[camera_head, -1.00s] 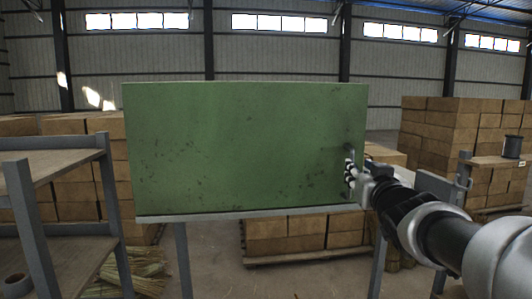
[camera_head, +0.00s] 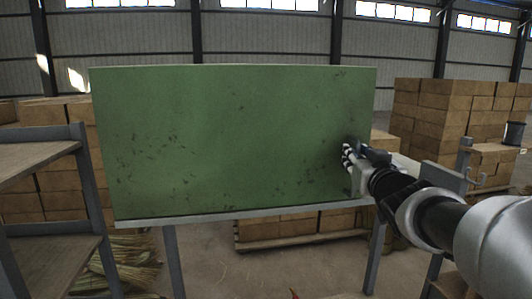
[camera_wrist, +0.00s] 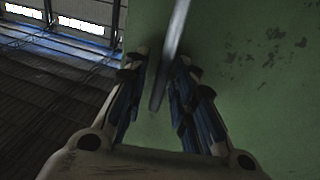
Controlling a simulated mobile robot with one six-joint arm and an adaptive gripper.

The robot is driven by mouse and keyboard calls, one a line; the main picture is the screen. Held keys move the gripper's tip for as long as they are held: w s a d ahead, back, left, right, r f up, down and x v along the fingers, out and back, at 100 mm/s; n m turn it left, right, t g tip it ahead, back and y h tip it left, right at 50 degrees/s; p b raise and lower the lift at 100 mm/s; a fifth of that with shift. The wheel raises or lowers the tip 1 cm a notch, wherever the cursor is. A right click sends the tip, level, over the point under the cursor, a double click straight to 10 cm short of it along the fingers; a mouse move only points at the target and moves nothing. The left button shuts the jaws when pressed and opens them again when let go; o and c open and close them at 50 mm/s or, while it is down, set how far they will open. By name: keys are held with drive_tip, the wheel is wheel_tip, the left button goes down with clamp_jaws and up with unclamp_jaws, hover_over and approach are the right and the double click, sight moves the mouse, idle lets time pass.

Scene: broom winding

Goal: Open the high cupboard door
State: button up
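The high cupboard (camera_head: 230,140) shows as a green, speckled front in the head view, with no open gap visible at its edges. My gripper (camera_head: 347,157) is at the right part of this front, where it hides most of the handle. In the wrist view, the grey bar handle (camera_wrist: 177,30) runs tilted between the two fingers of my gripper (camera_wrist: 163,68). The fingers are apart, one on each side of the bar, and I see no clear grip on it. The green front (camera_wrist: 255,70) lies behind the bar.
A shelf rack (camera_head: 85,180) stands at the left and a small shelf (camera_head: 490,150) with a dark spool (camera_head: 514,133) at the right. Stacked boxes (camera_head: 450,120) stand behind. Straw bundles (camera_head: 125,268) lie on the floor below. Floor shows beneath the cupboard.

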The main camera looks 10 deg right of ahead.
clamp_jaws()
idle(0.3)
drive_tip(key=shift+w, duration=0.1)
